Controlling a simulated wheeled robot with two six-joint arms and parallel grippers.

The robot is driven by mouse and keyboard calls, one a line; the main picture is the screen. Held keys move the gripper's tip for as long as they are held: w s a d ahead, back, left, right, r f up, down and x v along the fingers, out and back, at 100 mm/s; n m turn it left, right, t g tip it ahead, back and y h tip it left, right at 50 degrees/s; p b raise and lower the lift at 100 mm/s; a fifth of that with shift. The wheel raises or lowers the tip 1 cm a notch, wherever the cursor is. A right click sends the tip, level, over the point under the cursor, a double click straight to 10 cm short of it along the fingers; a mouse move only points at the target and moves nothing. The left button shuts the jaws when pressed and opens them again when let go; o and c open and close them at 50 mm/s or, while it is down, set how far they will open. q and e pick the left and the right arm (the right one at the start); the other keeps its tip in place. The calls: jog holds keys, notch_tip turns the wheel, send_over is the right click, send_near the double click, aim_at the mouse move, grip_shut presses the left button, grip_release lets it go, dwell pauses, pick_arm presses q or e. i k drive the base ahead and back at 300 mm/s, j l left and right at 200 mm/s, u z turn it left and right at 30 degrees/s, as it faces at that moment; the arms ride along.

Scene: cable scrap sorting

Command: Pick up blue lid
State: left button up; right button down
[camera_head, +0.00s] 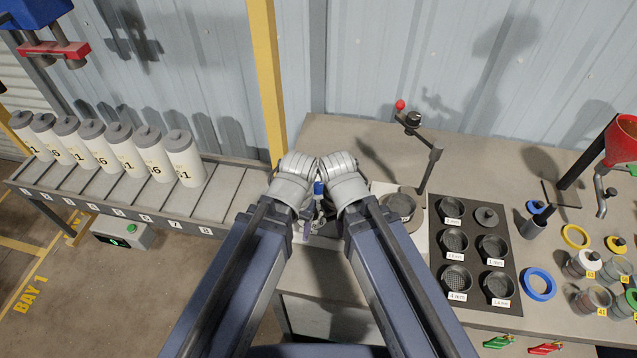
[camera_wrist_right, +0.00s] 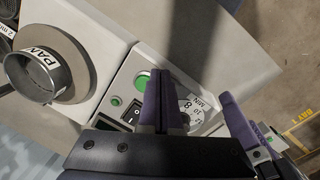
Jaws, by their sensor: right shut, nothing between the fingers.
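A larger blue ring (camera_head: 537,284) lies flat nearer the front. My right gripper (camera_wrist_right: 158,78) is shut and empty in the right wrist view, over the control panel of a machine and far left of the blue lid. My left gripper (camera_wrist_right: 238,118) shows as a purple finger beside it; its opening is hidden. In the head view both grippers are mostly hidden behind my wrists.
A machine (camera_wrist_right: 115,65) bears a cup labelled PAN (camera_wrist_right: 35,80). A dark tray (camera_head: 474,300) of sieve cups, a yellow ring (camera_head: 576,235), a yellow lid (camera_head: 616,244) and several jars stand to the right. White canisters (camera_head: 185,160) line the left conveyor.

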aim_at(535, 206)
jog(key=k+l, duration=0.1)
jog(key=k, duration=0.2)
jog(key=k+l, duration=0.15)
jog(key=k, duration=0.2)
jog(key=z, duration=1.9)
jog(key=i+l+u, duration=0.1)
jog(key=l+u, duration=0.95)
jog(key=l, duration=0.2)
jog(key=j+z, duration=0.15)
jog(key=z, duration=0.15)
jog(key=i+j+z, duration=0.1)
jog(key=z, duration=0.15)
